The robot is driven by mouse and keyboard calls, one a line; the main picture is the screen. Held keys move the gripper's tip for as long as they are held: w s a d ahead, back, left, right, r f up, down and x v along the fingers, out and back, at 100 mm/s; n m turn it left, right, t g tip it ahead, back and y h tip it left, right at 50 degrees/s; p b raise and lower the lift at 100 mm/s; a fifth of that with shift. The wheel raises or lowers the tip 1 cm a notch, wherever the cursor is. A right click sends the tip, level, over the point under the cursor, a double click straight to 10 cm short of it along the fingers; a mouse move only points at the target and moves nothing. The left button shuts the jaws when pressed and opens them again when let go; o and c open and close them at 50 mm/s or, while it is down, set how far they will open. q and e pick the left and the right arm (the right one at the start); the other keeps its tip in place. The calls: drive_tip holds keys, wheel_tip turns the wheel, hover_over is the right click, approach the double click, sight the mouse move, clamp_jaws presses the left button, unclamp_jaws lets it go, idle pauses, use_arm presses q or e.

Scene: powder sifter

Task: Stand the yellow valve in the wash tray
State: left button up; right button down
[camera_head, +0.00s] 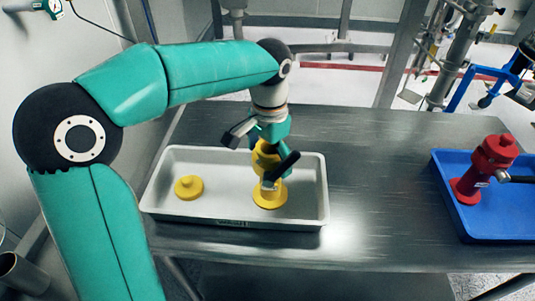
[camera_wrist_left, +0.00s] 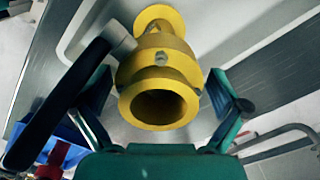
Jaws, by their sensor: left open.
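The yellow valve (camera_head: 269,196) stands upright on its round flange in the right part of the white wash tray (camera_head: 232,223). A black lever on a grey stub sticks out from its side. My left gripper (camera_head: 266,152) points down over its upper part. In the left wrist view, the valve's open round end (camera_wrist_left: 160,106) faces the camera between the two teal fingers of the left gripper (camera_wrist_left: 160,90). The fingers are spread, with a gap on each side of the valve. My right gripper is not in view.
A small yellow round piece (camera_head: 189,188) lies in the left part of the wash tray. A blue tray (camera_head: 490,224) with a red valve (camera_head: 493,156) is at the right. The steel table (camera_head: 380,190) is clear between the trays.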

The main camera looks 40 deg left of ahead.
use_arm(q)
wheel_tip(320, 180, up, 12)
drive_tip(key=shift+r+p, duration=0.15)
drive_tip(key=shift+p, duration=0.7)
